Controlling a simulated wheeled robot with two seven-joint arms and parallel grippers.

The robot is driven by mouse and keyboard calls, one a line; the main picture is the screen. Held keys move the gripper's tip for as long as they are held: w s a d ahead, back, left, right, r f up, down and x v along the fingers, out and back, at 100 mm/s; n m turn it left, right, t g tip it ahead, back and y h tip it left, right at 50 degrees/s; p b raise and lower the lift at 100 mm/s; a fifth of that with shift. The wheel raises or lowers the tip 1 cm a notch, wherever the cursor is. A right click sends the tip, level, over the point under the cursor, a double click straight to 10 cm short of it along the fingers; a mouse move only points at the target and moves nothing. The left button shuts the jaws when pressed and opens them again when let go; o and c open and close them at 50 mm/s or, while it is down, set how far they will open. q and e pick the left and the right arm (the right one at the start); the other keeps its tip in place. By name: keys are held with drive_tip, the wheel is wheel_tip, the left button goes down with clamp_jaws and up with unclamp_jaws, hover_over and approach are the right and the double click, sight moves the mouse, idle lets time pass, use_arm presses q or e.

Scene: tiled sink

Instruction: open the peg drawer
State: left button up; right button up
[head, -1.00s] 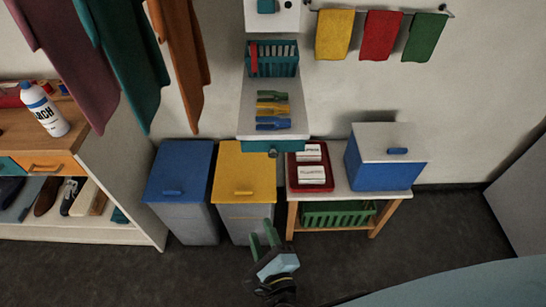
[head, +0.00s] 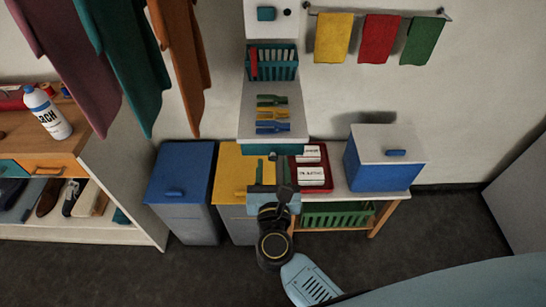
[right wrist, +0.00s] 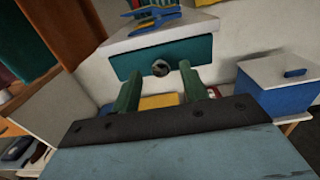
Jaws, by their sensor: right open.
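The peg drawer is a teal drawer front under the white shelf, seen in the head view (head: 252,147) and in the right wrist view (right wrist: 195,52). It looks shut. Its round dark knob (right wrist: 161,68) is at the middle of the front. Several pegs (head: 271,114) in green, yellow and blue lie on top of the shelf. My right gripper (head: 272,168) is just in front of the drawer. Its green fingers, also in the right wrist view (right wrist: 161,88), are open and empty, with the knob showing ahead between them. My left gripper is out of view.
A blue-lidded bin (head: 180,172) and a yellow-lidded bin (head: 228,180) stand below. To the right, a low table holds a red tray (head: 325,183) and a blue box (head: 382,175). Hanging clothes (head: 130,65) are on the left.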

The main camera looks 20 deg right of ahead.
drive_tip(key=shift+x, duration=1.35)
drive_tip(key=shift+c, duration=0.4)
clamp_jaws()
